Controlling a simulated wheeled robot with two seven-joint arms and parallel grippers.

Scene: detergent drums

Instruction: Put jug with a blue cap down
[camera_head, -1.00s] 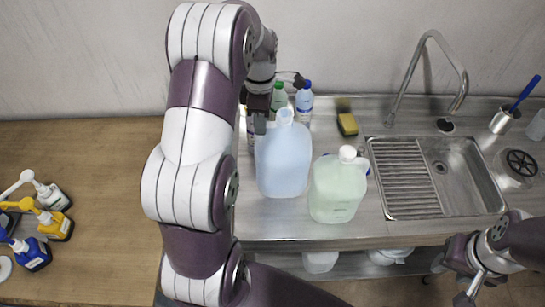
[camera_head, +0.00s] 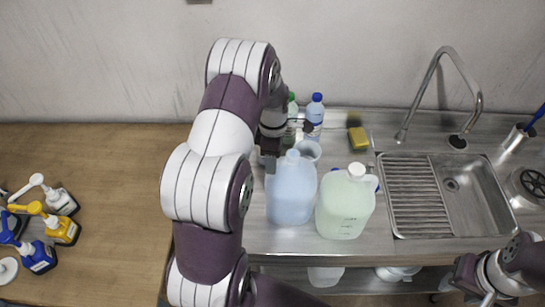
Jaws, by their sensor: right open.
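The jug with a blue cap (camera_head: 290,193) is filled with pale blue liquid and stands upright over the steel counter, left of a pale green jug (camera_head: 344,207). I cannot tell whether its base touches the counter. My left gripper (camera_head: 270,163) is at the upper left of the blue jug, by its handle, and appears shut on it. The arm partly hides the fingers. My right gripper (camera_head: 460,288) is open and empty at the lower right, in front of the counter edge, partly cut off by the frame.
A green-capped bottle (camera_head: 292,104), a blue-capped bottle (camera_head: 315,112) and a pale cup (camera_head: 309,150) stand behind the blue jug. A yellow sponge (camera_head: 357,138) lies near the sink (camera_head: 463,197). Several pump bottles (camera_head: 62,201) stand at the left on the wooden counter (camera_head: 110,160).

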